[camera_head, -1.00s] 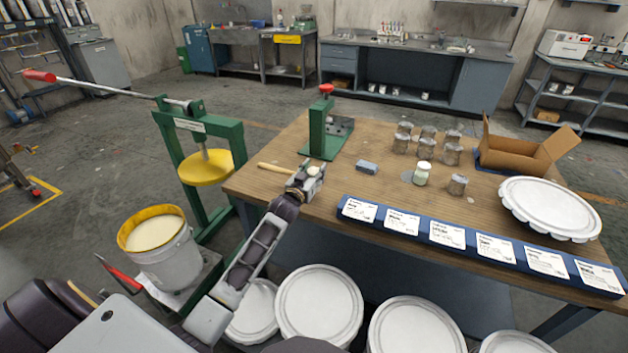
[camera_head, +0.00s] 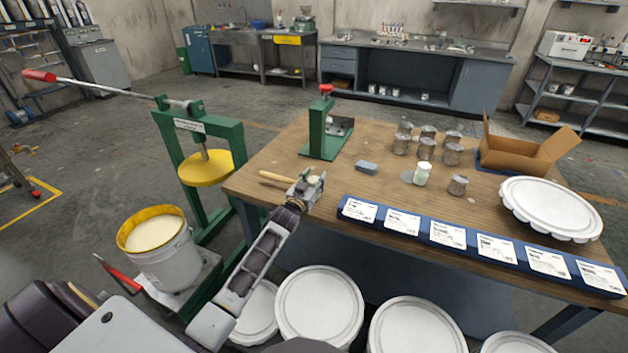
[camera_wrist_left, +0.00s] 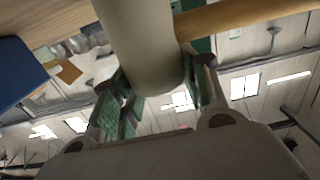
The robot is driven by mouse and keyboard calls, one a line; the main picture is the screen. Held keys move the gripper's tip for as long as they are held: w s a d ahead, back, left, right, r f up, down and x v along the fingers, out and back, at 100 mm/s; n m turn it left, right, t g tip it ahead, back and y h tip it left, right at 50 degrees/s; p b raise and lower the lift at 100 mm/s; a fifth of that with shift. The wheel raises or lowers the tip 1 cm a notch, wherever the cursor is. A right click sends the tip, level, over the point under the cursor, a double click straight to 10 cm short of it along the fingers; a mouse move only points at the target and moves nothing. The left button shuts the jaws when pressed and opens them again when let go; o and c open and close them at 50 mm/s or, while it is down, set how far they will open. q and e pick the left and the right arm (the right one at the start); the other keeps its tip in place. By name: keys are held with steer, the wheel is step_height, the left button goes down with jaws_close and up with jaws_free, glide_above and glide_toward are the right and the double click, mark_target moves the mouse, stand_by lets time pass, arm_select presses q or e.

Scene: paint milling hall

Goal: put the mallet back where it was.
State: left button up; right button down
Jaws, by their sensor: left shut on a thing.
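The mallet has a pale wooden handle (camera_head: 276,177) and a whitish head (camera_head: 314,181). It is over the near left part of the wooden table, its handle pointing left. My left gripper (camera_head: 301,191) is shut on the mallet and partly hides it. In the left wrist view the pale round head (camera_wrist_left: 142,45) stands large between the fingers (camera_wrist_left: 160,100), and the wooden handle (camera_wrist_left: 245,18) runs off to the right. I cannot tell whether the mallet touches the table. My right gripper is not in view.
A green press (camera_head: 322,137), a grey-blue block (camera_head: 366,167), several tins (camera_head: 424,149), a jar (camera_head: 421,174), a cardboard box (camera_head: 520,155) and a white lid (camera_head: 550,208) are on the table (camera_head: 305,147). A blue label rail (camera_head: 418,223) lines its near edge. An open pail (camera_head: 163,255) stands left.

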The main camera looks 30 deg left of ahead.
arm_select(q)
steer(key=o, duration=1.3)
steer(key=shift+r, duration=0.1)
steer(key=shift+s+d+p, duration=0.15)
steer(key=shift+s+d, duration=0.05)
steer(key=shift+s, duration=2.8)
steer(key=shift+s+d+p, duration=0.15)
steer(key=shift+s, duration=2.85)
